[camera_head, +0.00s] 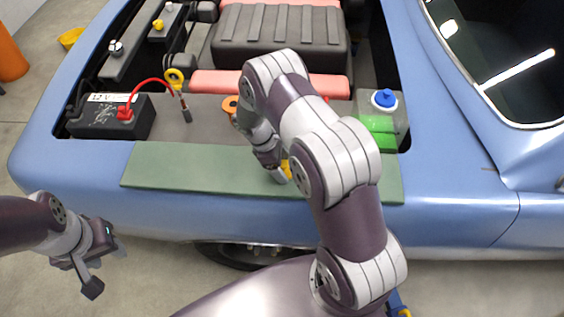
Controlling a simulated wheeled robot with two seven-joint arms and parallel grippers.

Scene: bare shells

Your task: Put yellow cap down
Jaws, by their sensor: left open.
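A small yellow piece, apparently the yellow cap (286,168), shows at the tip of my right arm, just above the green mat (190,170) on the car's fender. My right gripper (279,175) is over this mat, partly hidden by its own arm. The cap touches or sits beside its fingers. I cannot tell whether the fingers are closed on it. My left gripper (106,264) is open and empty, low at the left, over the floor and away from the car.
The open engine bay holds a battery (108,118) with a red cable, a yellow ring handle (174,77), an orange cap (230,104) and a reservoir with a blue cap (384,98). The left part of the mat is bare.

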